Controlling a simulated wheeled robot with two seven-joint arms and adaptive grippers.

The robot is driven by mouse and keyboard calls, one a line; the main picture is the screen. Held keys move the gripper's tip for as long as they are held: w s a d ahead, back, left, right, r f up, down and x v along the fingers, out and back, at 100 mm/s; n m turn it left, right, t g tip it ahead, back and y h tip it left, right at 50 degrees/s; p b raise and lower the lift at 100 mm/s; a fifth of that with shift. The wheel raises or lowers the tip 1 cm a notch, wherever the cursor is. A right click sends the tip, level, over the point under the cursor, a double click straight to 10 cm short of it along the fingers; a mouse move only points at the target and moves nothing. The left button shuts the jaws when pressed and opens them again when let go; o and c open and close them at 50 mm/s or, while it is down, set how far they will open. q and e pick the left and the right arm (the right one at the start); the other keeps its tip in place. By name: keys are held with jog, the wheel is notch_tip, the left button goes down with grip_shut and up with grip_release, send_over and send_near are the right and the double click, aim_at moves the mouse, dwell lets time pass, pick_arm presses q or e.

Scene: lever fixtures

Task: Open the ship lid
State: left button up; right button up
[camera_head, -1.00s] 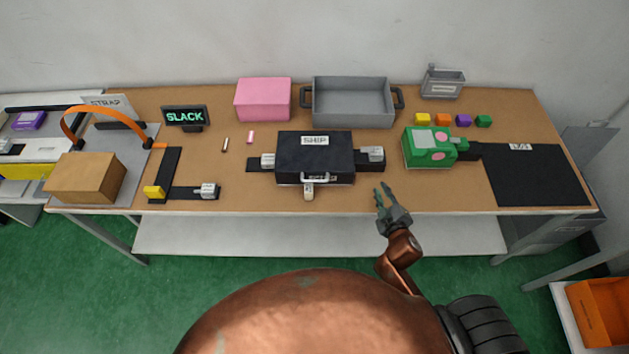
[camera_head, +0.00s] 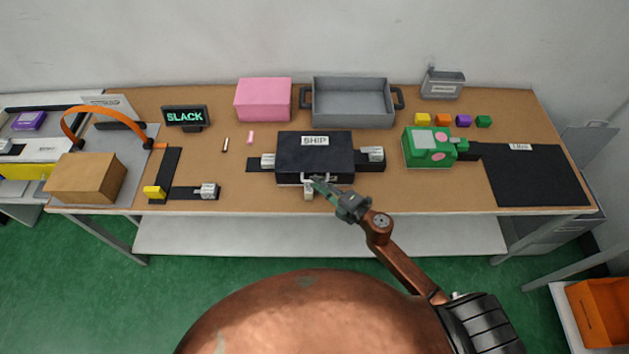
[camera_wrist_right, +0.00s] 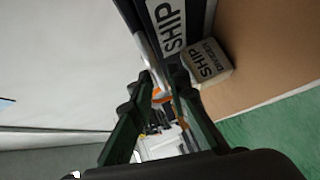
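The black ship box (camera_head: 290,155) with a SHIP label sits on the bench, its lid shut and flat. A pale metal handle (camera_head: 303,182) is on its front edge. My right gripper (camera_head: 316,184) is at this handle, coming from the front right. In the right wrist view, the two green fingers of my right gripper (camera_wrist_right: 163,84) are apart, with the metal handle bar (camera_wrist_right: 147,48) reaching between their tips; contact is unclear. The dark lid with its SHIP label (camera_wrist_right: 172,25) is just beyond. My left gripper is out of view.
Grey latch-like blocks (camera_head: 372,154) flank the box. A small pale SHIP-labelled block (camera_wrist_right: 208,62) sits by the handle. A green box (camera_head: 428,148) and black mat (camera_head: 537,178) lie right; a grey tray (camera_head: 352,103) and pink box (camera_head: 263,99) stand behind. The front right bench is clear.

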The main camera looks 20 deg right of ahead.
jog(key=shift+x, duration=1.05)
grip_shut()
